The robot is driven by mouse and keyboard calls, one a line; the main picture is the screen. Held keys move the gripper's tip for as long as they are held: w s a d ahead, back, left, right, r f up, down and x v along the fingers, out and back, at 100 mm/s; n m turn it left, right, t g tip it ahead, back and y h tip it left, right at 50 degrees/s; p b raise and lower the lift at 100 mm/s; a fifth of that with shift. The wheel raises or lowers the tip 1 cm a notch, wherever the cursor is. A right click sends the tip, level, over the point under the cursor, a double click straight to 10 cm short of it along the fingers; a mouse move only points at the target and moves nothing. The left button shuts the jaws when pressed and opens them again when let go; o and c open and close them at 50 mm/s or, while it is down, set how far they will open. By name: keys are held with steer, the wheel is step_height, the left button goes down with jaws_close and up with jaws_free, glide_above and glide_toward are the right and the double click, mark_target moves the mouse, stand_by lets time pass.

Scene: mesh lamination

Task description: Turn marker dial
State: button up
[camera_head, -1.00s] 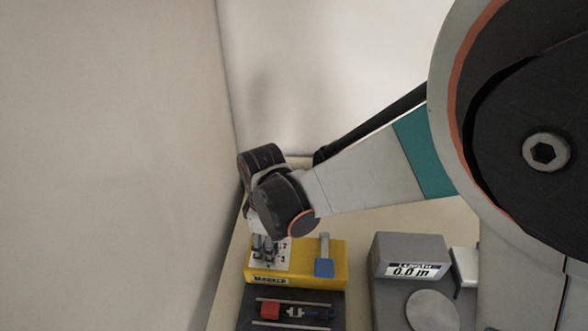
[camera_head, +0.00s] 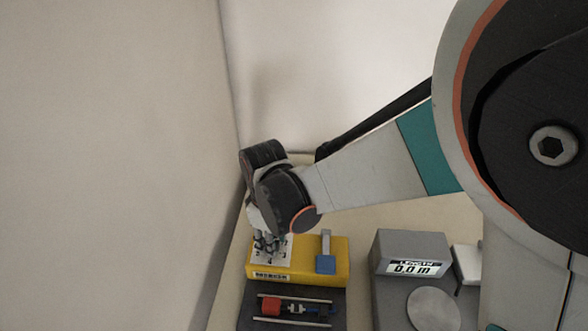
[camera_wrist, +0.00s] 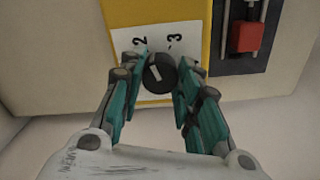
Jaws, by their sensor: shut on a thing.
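The marker dial (camera_wrist: 159,74) is a round black knob with a white pointer line, set on a white plate (camera_wrist: 128,38) with numbers; "2" and "3" show. The plate is on the yellow marker box (camera_head: 293,269). My gripper (camera_wrist: 161,80) is shut on the dial, one finger on each side, in the wrist view. In the head view my gripper (camera_head: 268,240) reaches down onto the plate from above, and the dial itself is hidden by it. The rest of the plate's numbers are partly covered by the fingers.
In front is a dark tray with a red block (camera_head: 271,306) between rails. A wall is close on the left.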

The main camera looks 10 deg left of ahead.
steer(key=m, duration=0.5)
steer(key=shift+m, duration=2.3)
steer(key=o, duration=1.1)
steer(key=shift+c, duration=0.2)
